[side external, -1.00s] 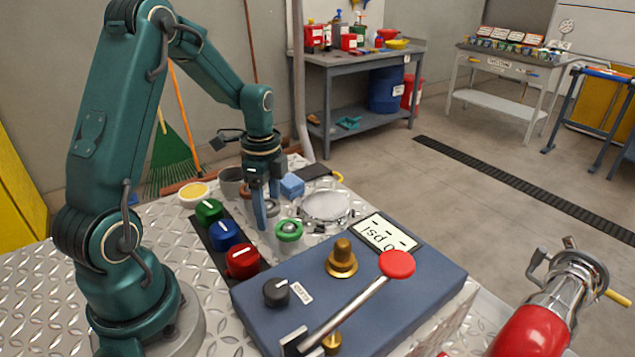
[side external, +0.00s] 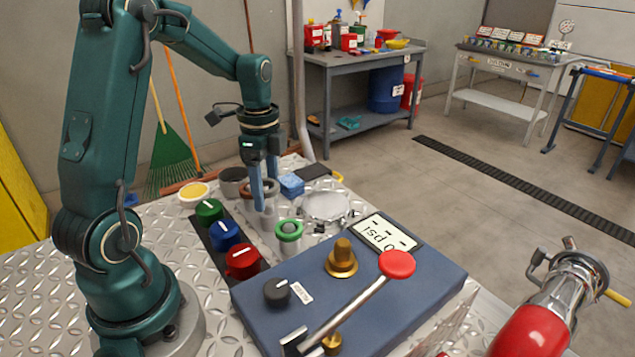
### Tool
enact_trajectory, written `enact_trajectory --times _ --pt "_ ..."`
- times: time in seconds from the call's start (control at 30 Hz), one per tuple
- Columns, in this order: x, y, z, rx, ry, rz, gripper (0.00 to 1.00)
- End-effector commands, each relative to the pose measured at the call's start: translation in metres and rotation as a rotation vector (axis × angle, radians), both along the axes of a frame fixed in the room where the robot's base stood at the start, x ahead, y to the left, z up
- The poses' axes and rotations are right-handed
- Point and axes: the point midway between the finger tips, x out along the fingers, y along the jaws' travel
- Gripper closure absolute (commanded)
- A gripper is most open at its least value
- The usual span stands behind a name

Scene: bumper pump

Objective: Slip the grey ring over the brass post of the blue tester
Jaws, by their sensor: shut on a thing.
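My gripper (side external: 265,208) points straight down behind the row of knobs, its two blue fingers close together. It is shut on the grey ring (side external: 268,213), which is small and partly hidden by the fingers. The blue tester (side external: 400,292) lies at the front right. Its brass post (side external: 342,256) stands upright on the top, bare, to the right of and nearer the camera than my gripper. A green ring (side external: 289,229) sits on a grey stand just right of my fingertips. A brownish ring (side external: 247,188) shows behind the fingers.
The tester carries a red-knobbed lever (side external: 397,264), a black knob (side external: 277,292) and a display (side external: 385,234). Green, blue and red knobs (side external: 226,235) stand left of my gripper. A clear round dish (side external: 326,206) and a blue block (side external: 291,185) lie behind right.

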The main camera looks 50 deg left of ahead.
Motion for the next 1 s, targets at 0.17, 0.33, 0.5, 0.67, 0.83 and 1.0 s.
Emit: enact_trajectory --times 0.17,0.33,0.5,0.67,0.83,1.0 --pt "0.000 0.000 0.002 0.000 0.000 0.000 0.70" --pt "0.000 0.000 0.002 0.000 0.000 0.000 0.70" --pt "-0.002 -0.005 0.008 0.002 -0.002 0.004 0.70" --pt "0.013 -0.040 0.023 0.002 -0.004 -0.116 0.70" --pt "0.027 -0.096 0.041 0.002 -0.004 -0.305 0.70" --pt "0.030 -0.147 0.054 0.000 -0.001 -0.476 0.70"
